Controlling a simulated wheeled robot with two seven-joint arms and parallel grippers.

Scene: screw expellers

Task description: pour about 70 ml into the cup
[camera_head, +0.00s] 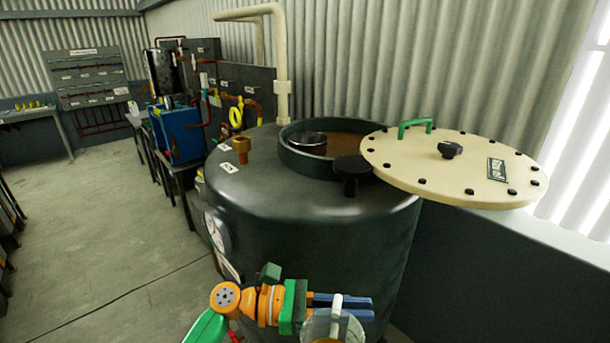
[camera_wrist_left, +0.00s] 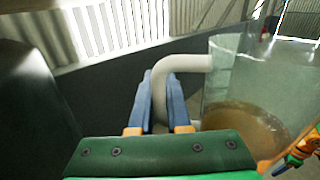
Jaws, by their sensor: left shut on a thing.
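My left gripper (camera_head: 342,303) is shut on the white handle (camera_wrist_left: 160,85) of a clear jug (camera_head: 352,326), in front of the dark green tank. In the left wrist view the blue fingers lie on both sides of the handle, and the jug (camera_wrist_left: 222,75) stands to their right with brown liquid (camera_wrist_left: 243,125) low in it. The jug's lower part is cut off in the head view. No cup can be clearly made out. Orange and green parts at the right edge of the left wrist view look like my right arm (camera_wrist_left: 300,150); its fingers cannot be made out.
The dark green tank (camera_head: 310,215) fills the middle, with a dial on its side. Its hatch is open, with a metal round vessel (camera_head: 307,141) inside. The cream lid (camera_head: 455,165) is swung right. Benches with blue equipment (camera_head: 180,135) stand behind left. Floor is clear at left.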

